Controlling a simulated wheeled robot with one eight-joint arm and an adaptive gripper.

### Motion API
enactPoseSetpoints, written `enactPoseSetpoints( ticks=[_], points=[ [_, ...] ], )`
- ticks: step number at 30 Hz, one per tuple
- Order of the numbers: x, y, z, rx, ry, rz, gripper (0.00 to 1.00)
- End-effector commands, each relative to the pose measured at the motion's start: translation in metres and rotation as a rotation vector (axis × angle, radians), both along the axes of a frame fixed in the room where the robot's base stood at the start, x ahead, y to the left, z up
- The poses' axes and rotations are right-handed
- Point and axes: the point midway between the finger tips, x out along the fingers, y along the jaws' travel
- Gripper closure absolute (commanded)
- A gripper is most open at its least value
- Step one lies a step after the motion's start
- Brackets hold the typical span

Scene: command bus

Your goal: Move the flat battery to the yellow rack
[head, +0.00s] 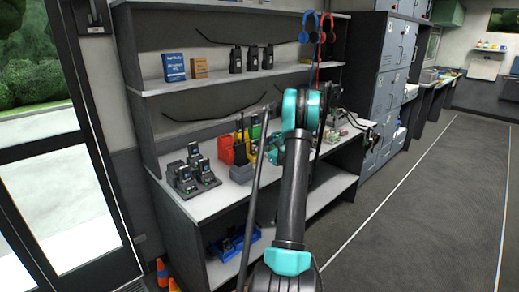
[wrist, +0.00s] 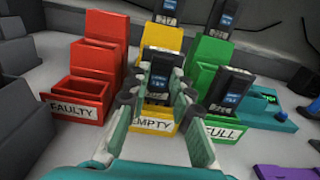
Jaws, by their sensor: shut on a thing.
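The yellow rack (wrist: 170,42), labelled EMPTY, stands between a red and a green rack in the wrist view. It also shows small in the head view (head: 255,132). My gripper (wrist: 158,90) is shut on a dark battery with a blue screen (wrist: 158,84), at the front slot of the yellow rack. The battery is roughly upright. Its lower end is hidden, so I cannot tell whether it rests in the slot.
The red FAULTY rack (wrist: 90,85) looks empty. The green FULL rack (wrist: 208,58) holds batteries (wrist: 229,85), close to my right finger. A teal device (wrist: 262,116) sits to its right. In the head view, a charger with several radios (head: 190,175) stands left on the bench, below a shelf (head: 225,77).

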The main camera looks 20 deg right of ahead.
Motion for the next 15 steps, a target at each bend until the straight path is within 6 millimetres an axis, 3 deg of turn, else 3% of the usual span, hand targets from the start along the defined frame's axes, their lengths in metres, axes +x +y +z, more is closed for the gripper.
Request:
enactPoseSetpoints(
  ticks=[14, 15],
  points=[
    [0.0001, -0.0001, -0.0038, 0.000, 0.000, 0.000, 1.00],
    [0.0000, -0.0001, -0.0036, 0.000, 0.000, 0.000, 0.73]
  ],
)
